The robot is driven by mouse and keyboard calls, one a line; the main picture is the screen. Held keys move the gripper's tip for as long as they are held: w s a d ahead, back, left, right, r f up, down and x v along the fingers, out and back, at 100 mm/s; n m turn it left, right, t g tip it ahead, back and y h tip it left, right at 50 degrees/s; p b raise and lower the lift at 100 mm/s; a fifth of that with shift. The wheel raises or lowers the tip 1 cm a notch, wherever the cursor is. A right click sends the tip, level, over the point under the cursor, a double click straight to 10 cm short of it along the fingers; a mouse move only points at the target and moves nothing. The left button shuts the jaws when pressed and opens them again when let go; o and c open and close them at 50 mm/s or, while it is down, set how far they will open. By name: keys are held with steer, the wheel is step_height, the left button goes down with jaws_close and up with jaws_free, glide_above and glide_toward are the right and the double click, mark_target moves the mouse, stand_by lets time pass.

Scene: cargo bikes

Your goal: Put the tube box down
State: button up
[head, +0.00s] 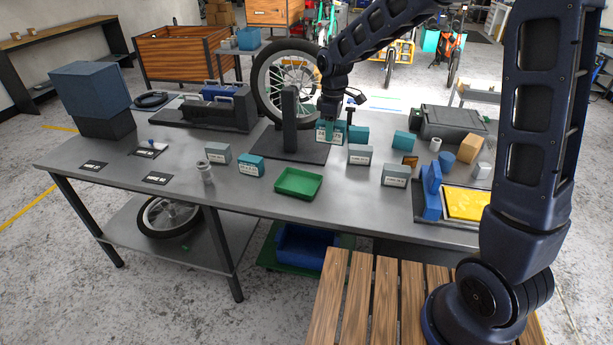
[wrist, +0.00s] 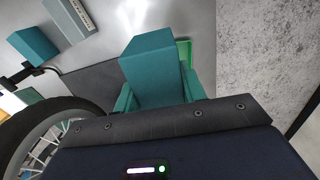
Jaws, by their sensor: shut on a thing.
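My gripper (head: 329,116) is shut on a teal tube box (head: 325,134) with a pale label. In the wrist view, this tube box (wrist: 155,72) sits between the fingers (wrist: 160,96), partly hidden by the gripper body. The head view shows it over or beside the right part of the dark stand's base plate (head: 285,150); I cannot tell whether it touches anything below. Another labelled teal box (head: 250,167) stands on the grey workbench (head: 240,194), left of the green tray (head: 298,183).
Grey labelled boxes (head: 360,155) (head: 395,175) (head: 218,153) and more teal boxes (head: 402,141) stand around. The stand's post and a wheel (head: 268,88) rise close to my gripper's left. A blue holder (head: 431,193) stands at right. Bare bench lies in front of the tray.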

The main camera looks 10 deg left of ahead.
glide_above(299, 186)
steer(key=shift+n, duration=0.3)
step_height(299, 186, down, 20)
steer(key=shift+w, duration=0.1)
steer(key=shift+f, duration=0.15)
stand_by(0.3)
steer(key=o, duration=1.1)
step_height(299, 186, up, 12)
steer(key=shift+r, duration=0.2)
